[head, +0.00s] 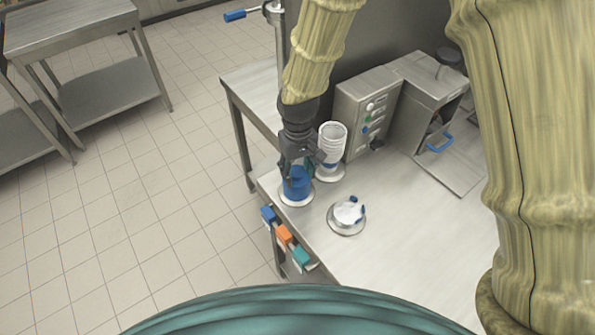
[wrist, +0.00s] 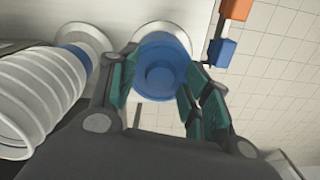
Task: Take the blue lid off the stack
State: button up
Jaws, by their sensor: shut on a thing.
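The blue lid stack (head: 297,186) stands on a round white base (head: 296,202) near the table's front left corner. In the wrist view the top blue lid (wrist: 160,76) lies between the green finger pads. My gripper (head: 297,163) comes down from above onto the stack, and in the wrist view my gripper (wrist: 160,85) is shut on the blue lid. I cannot tell whether the lid is raised off the ones below.
A stack of white cups (head: 331,143) stands close beside my gripper, also large in the wrist view (wrist: 35,95). A round dish (head: 346,216) with small blue-ended items sits to the right. Blue, orange (head: 284,234) and green blocks hang at the table edge. Grey machines (head: 366,110) stand behind.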

aim_at(298, 173)
jog(key=shift+r, duration=0.3)
jog(key=c, duration=0.4)
jog(key=shift+r+b, duration=0.3)
jog(key=shift+r, duration=0.05)
jog(key=shift+c, duration=0.6)
jog(key=shift+r+b, duration=0.4)
jog(key=shift+r, duration=0.5)
jog(key=s+d+b, duration=0.1)
jog(key=s+d, duration=0.2)
jog(key=s, duration=0.1)
jog(key=s+d+r+b, duration=0.1)
jog(key=s+d, duration=0.3)
jog(key=s+d+b, duration=0.2)
jog(key=s+d, duration=0.1)
jog(key=s, duration=0.1)
jog(key=shift+s+d+r, duration=0.1)
jog(key=shift+d+r, duration=0.15)
jog(key=shift+a+f, duration=0.1)
